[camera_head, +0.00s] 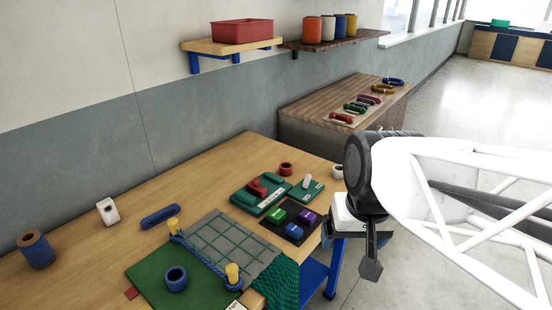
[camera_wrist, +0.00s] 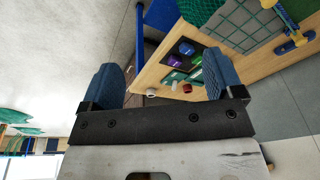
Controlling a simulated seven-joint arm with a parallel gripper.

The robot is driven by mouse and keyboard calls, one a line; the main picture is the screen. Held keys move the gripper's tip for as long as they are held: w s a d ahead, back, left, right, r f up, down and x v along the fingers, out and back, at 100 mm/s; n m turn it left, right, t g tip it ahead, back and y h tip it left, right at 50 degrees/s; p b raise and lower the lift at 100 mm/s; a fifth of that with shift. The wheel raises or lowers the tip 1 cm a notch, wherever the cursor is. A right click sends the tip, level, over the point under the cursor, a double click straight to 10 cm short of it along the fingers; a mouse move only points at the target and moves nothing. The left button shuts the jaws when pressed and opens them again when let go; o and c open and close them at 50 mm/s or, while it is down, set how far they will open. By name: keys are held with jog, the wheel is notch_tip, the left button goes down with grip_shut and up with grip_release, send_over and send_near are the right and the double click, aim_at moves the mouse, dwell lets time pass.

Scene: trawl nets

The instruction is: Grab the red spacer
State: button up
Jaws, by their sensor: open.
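The red spacer (camera_head: 286,169) is a short red ring on the wooden table, near its back edge beside the green tool tray. It shows small in the wrist view (camera_wrist: 187,88), between my fingers in the picture but well beyond them. My gripper (camera_head: 371,262) hangs to the right of the table's right edge in the head view, apart from the spacer. In the wrist view its two blue-padded fingers (camera_wrist: 161,65) are spread wide with nothing between them.
A white ring (camera_head: 338,171) sits right of the spacer, partly hidden by my arm. A green tray (camera_head: 250,199) and a dark tray with coloured blocks (camera_head: 271,233) lie in front. Posts with rope (camera_head: 232,273), a blue ring (camera_head: 176,278) and a green net (camera_head: 281,285) are nearer.

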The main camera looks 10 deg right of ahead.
jog(key=w+a+f+m+g+y, duration=0.2)
jog(key=w+m+y, duration=0.55)
jog(key=w, duration=2.25)
jog(key=m+t+y, duration=0.2)
jog(key=m+y, duration=0.4)
jog(key=m, duration=0.5)
send_near(288, 165)
jog(key=a, duration=0.1)
jog(key=s, duration=0.1)
jog(key=a, duration=0.1)
jog(key=shift+s+a+r+h, duration=0.2)
jog(key=shift+s+a+h, duration=0.05)
jog(key=shift+a, duration=0.05)
jog(key=shift+x, duration=1.3)
jog(key=shift+x, duration=2.55)
